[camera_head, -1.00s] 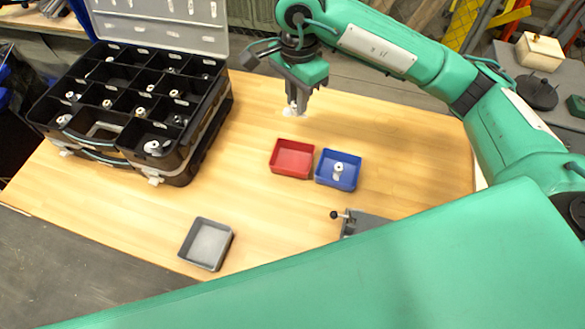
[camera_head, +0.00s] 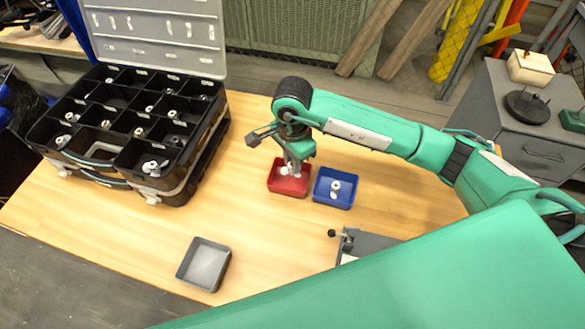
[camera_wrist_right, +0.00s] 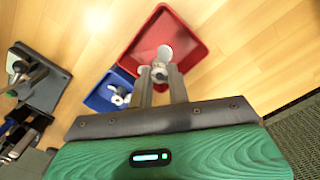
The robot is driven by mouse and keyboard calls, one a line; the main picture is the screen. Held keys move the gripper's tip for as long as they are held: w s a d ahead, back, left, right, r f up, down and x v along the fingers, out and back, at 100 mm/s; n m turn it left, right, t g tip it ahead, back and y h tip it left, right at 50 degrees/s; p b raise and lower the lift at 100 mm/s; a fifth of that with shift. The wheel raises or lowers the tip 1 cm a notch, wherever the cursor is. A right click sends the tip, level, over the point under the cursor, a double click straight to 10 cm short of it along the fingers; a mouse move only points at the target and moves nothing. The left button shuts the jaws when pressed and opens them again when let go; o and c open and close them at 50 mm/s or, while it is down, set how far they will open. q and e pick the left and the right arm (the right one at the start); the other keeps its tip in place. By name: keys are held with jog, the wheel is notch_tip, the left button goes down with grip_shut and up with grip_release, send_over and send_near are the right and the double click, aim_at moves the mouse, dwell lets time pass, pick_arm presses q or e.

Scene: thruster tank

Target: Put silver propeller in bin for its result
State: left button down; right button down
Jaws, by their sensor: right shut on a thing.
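My right gripper (camera_head: 291,168) is shut on the silver propeller (camera_head: 285,171) and is over the red bin (camera_head: 273,188). In the right wrist view the propeller (camera_wrist_right: 163,60) shows between the fingertips, with the red bin (camera_wrist_right: 196,38) behind it. I cannot tell whether the propeller touches the bin floor. The blue bin (camera_head: 333,199) stands just right of the red one and holds another silver propeller (camera_head: 336,187). My left gripper is not in view.
A black organizer case (camera_head: 105,135) with its lid up stands at the left, with several propellers in its compartments. A grey tray (camera_head: 204,264) lies at the front. A clamp fixture (camera_head: 358,243) sits front right. The table's middle is clear.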

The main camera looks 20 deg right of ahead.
notch_tip(320, 180, down, 4)
jog(key=shift+f, duration=0.45)
jog(key=c, duration=1.5)
grip_release()
jog(key=shift+r, duration=0.1)
jog(key=shift+o, duration=0.9)
